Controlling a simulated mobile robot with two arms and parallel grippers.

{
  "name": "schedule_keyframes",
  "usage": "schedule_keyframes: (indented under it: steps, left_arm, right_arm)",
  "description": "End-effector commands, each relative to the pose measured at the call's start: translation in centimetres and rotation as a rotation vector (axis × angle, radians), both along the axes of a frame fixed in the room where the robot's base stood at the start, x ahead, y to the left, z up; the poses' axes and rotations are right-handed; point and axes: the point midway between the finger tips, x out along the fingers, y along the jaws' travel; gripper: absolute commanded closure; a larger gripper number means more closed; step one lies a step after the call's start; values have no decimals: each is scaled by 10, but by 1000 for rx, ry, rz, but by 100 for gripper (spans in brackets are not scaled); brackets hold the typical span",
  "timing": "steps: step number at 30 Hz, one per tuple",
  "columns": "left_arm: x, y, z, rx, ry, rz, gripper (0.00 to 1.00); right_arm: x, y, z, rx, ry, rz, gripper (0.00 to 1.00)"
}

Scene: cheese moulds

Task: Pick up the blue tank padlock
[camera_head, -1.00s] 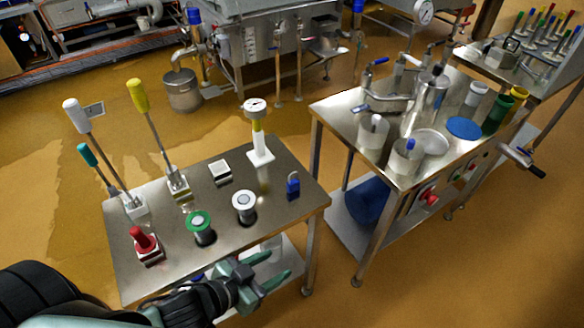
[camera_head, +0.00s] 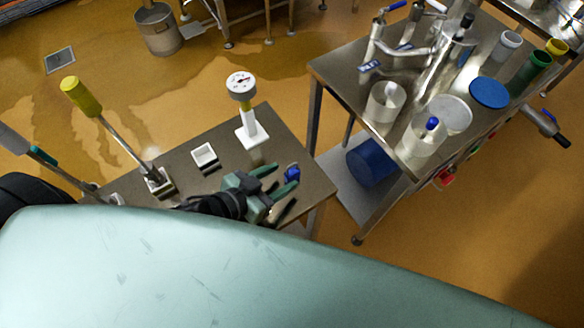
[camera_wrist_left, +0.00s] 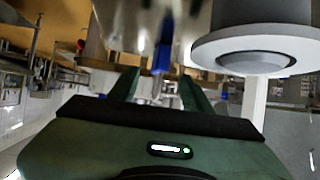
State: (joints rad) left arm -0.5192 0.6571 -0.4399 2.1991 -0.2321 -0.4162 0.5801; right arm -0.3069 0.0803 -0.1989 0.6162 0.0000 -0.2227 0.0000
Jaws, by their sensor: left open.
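The blue padlock (camera_head: 292,173) stands on the steel table near its right edge in the head view. It also shows as a blue shape between the fingers in the left wrist view (camera_wrist_left: 163,56). My left gripper (camera_head: 285,176) is open, its green fingers pointing at the padlock. In the left wrist view the fingers (camera_wrist_left: 160,78) lie to either side of the padlock's line, with nothing gripped. The head view does not clearly show whether the fingers touch it. My right gripper is not in view.
A white gauge stand (camera_head: 250,130), a small white box (camera_head: 205,157) and a yellow-handled lever (camera_head: 125,140) stand on the same table. A white round knob (camera_wrist_left: 255,50) is close on the right in the wrist view. A second table (camera_head: 335,75) holds several containers.

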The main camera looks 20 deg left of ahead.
Motion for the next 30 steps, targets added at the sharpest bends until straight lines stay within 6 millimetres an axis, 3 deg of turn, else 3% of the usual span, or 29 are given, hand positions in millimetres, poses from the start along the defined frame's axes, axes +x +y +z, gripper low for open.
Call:
schedule_keyframes:
  steps: [4, 10, 19, 24, 30]
  left_arm:
    - [15, -9, -9, 2, -3, 1, 51]
    - [34, -21, -24, 0, -2, 1, 51]
    - [36, -23, -28, 0, 0, -1, 51]
    - [36, -23, -28, 0, 0, 0, 98]
    - [36, -23, -28, 0, 0, 0, 100]
  right_arm:
    - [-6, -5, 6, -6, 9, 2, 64]
    - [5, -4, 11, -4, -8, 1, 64]
    - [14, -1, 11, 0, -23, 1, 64]
    - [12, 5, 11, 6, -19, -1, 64]
    - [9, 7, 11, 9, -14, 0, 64]
